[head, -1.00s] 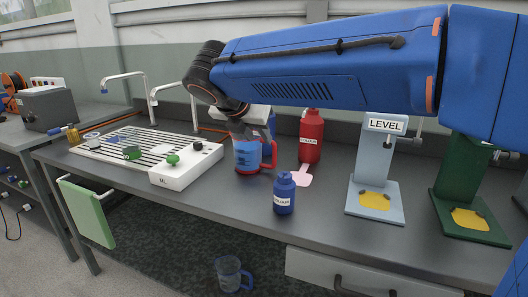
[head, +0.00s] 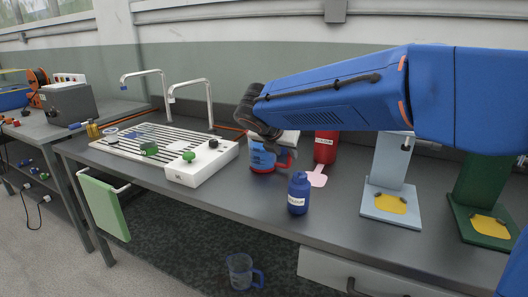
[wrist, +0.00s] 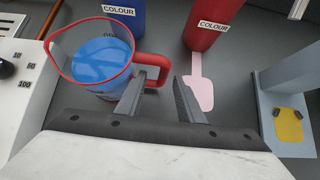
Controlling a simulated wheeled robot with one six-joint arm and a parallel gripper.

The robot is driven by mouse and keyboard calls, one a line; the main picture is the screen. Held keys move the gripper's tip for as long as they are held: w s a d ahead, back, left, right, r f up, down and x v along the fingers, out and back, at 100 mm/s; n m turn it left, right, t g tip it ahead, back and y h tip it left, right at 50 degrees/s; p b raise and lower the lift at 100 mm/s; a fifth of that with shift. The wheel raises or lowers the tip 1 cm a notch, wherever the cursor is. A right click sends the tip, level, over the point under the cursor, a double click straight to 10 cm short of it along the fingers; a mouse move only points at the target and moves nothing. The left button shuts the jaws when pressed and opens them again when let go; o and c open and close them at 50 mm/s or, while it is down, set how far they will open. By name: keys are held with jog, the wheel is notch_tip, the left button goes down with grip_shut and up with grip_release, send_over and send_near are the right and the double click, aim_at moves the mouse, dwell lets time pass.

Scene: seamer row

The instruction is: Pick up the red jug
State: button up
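The red jug is a clear jug with red rim and red handle, holding blue liquid. It stands on the grey bench in the head view (head: 258,160), partly hidden by my wrist, and fills the upper left of the wrist view (wrist: 98,62). Its red handle (wrist: 153,60) points right. My gripper (wrist: 160,80) is open, its two fingertips apart at the handle, one on each side of its lower part; I cannot tell if they touch it. In the head view my gripper (head: 280,148) is just above the jug's handle side.
A white stirrer box (head: 200,165) stands left of the jug. Stands (head: 390,200) are further right. A clear jug with blue handle (head: 239,270) is below.

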aim_at(289, 165)
jog(key=x, duration=0.4)
jog(key=shift+d+f, duration=0.1)
jog(key=shift+d, duration=0.15)
jog(key=shift+c, duration=0.7)
grip_shut()
dwell(0.5)
